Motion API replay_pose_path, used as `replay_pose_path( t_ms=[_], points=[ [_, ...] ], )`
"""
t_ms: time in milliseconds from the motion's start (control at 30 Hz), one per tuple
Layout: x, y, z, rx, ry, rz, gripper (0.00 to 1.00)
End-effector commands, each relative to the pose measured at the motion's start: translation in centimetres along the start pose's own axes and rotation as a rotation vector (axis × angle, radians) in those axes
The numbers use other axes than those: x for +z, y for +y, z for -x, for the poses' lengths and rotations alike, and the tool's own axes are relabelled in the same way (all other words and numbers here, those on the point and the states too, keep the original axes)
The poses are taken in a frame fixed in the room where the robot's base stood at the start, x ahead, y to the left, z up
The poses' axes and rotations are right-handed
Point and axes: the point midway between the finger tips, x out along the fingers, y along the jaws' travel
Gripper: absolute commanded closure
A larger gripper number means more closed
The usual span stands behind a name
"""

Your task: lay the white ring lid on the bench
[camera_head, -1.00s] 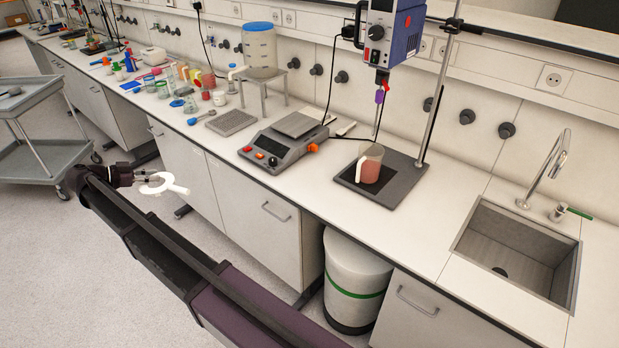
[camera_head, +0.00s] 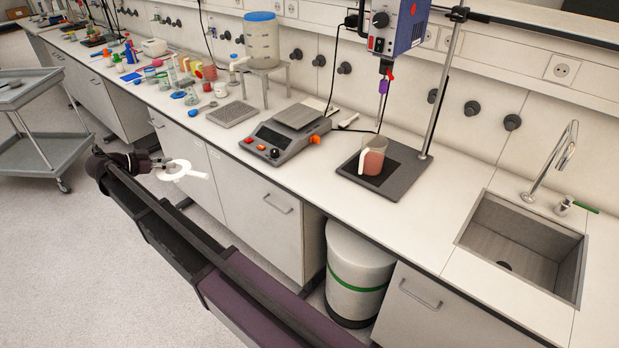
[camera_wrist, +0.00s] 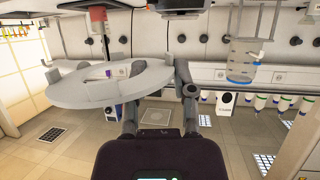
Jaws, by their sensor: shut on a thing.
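The white ring lid (camera_head: 187,176) is a flat ring with a short tab, held in the air just off the front edge of the bench (camera_head: 455,215), before the cabinet fronts. My gripper (camera_head: 158,163) is shut on its left side in the head view. In the wrist view the lid (camera_wrist: 75,92) is large and nearly edge-on, across the left finger and reaching toward the right one. The exact grip contact is hard to see.
Crowded glassware and bottles stand farther left. The sink (camera_head: 490,240) is at right. Bare bench lies between stand and sink. A grey cart (camera_head: 40,155) stands at left.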

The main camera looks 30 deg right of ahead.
Motion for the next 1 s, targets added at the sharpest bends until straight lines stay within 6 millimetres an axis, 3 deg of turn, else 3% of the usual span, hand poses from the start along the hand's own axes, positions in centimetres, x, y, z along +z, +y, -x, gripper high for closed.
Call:
replay_pose_path(
  t_ms=[33, 300, 500, 700, 1000],
  points=[
    [0.5, 0.7, -2.2, -0.017, -0.004, 0.007, 1.00],
    [0.6, 2.5, -12.7, -0.169, -0.017, 0.063, 1.00],
    [0.6, 4.5, -19.4, -0.286, -0.009, 0.101, 1.00],
    [0.4, 5.8, -23.2, -0.367, 0.006, 0.127, 1.00],
    [0.1, 6.2, -24.5, -0.400, 0.014, 0.138, 1.00]
  ],
)
